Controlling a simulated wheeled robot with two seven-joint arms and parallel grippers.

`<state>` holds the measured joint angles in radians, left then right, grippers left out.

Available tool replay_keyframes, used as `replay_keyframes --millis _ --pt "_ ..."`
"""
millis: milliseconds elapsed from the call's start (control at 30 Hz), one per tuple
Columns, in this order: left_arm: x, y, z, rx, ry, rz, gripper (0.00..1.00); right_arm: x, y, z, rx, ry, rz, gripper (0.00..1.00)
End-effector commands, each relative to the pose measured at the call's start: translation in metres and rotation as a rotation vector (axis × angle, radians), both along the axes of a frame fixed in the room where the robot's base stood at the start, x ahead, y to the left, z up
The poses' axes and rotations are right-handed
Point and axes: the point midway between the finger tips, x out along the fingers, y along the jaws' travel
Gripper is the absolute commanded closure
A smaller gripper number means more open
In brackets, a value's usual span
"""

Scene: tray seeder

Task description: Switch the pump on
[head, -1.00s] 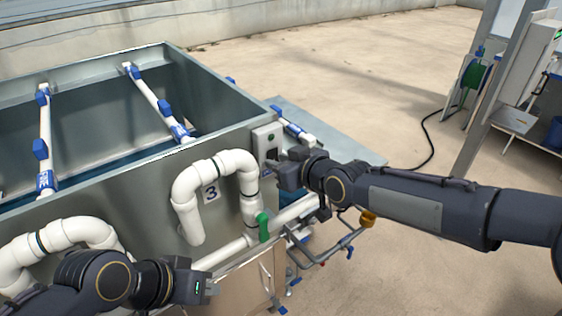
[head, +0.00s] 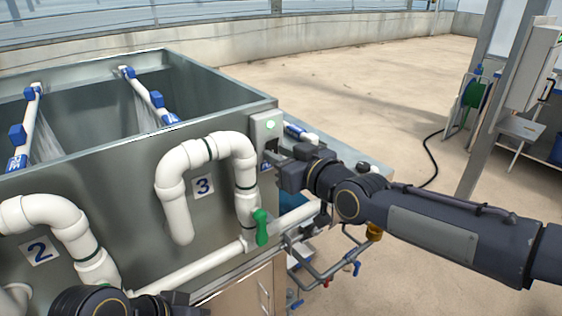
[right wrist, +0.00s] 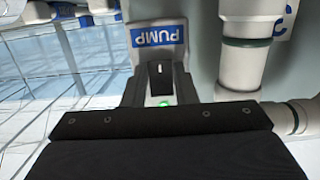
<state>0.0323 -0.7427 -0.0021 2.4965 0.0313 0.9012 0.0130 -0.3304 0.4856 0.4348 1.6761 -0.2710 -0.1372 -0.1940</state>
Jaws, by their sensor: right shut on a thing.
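The pump's grey switch box (head: 263,130) is on the near right corner of the metal tank, with a lit green lamp (head: 270,125). My right gripper (head: 276,160) is at the lower part of this box. In the right wrist view, the black pump switch (right wrist: 160,78) with a white mark sits between my right gripper's fingers (right wrist: 160,92). They are shut on it, below the blue PUMP label (right wrist: 158,36). A green glow shows beside it. My left gripper (head: 188,305) is at the bottom edge of the head view, partly cut off; its jaws are unclear.
Water sprays from the pipes with blue fittings (head: 150,100) inside the tank (head: 110,165). White pipes (head: 168,180), labels 2 and 3, and a green valve handle (head: 261,228) are on the tank's front. Open concrete floor (head: 370,100) lies to the right.

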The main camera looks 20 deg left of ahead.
Motion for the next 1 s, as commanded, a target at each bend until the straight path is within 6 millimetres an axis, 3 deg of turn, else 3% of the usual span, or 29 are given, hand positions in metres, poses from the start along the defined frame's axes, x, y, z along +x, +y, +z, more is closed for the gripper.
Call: replay_keyframes --millis 133,167,300,667,1000 --pt "0.0 0.0 0.001 0.0 0.0 0.0 1.0 0.0 0.0 0.0 0.0 0.0 0.001 0.97" --pt "0.0 0.0 0.001 0.0 0.0 0.0 1.0 0.0 0.0 0.0 0.0 0.0 0.001 0.72" --pt "0.0 0.0 0.001 0.0 0.0 0.0 1.0 0.0 0.0 0.0 -0.001 0.001 0.0 0.54" --pt "0.0 0.0 -0.001 0.0 0.0 0.0 1.0 -0.002 -0.004 0.0 -0.001 0.001 -0.001 0.53" --pt "0.0 0.0 -0.01 0.0 0.0 0.0 1.0 -0.033 -0.047 0.007 -0.001 0.001 -0.005 0.53"
